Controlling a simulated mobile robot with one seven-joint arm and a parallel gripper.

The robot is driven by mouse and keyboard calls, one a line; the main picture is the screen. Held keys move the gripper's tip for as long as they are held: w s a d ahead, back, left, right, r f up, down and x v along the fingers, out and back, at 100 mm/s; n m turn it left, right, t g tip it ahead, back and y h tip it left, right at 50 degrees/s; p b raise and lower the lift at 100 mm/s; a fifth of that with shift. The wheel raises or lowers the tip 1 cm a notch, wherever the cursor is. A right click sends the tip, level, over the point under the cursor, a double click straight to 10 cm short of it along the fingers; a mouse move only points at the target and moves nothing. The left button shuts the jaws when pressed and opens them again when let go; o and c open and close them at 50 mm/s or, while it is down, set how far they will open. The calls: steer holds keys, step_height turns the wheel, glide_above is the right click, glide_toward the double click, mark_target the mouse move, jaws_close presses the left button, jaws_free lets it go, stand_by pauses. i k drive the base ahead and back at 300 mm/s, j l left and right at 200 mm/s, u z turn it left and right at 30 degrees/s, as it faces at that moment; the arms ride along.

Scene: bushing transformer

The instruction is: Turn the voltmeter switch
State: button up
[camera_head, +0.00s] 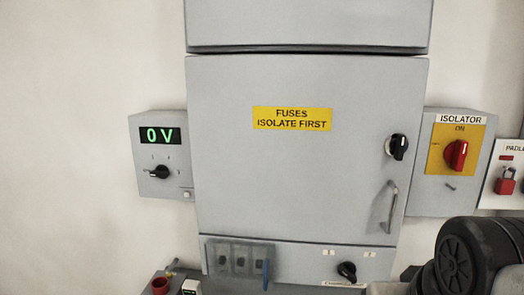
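The voltmeter box (140,187) is a small grey box on the wall at the left of the large cabinet. Its display (160,135) reads "0 V" in green. Below the display is the black voltmeter switch (161,172), a round knob with its pointer lying roughly level, toward the left. A dark rounded part at the lower right seems to be my own arm. My gripper's fingers do not show, and nothing touches the switch.
The grey fuse cabinet (290,185) has a yellow label, a black knob (397,146) and a handle (390,207). A red isolator switch (456,155) and a red padlock (506,181) are at the right. Another black knob (347,271) is below. The wall left of the voltmeter is clear.

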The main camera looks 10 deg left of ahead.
mark_target(162, 171)
steer(key=u, duration=1.35)
steer(key=i+j+u, duration=0.4)
steer(key=k+l, duration=0.05)
steer(key=l, duration=0.05)
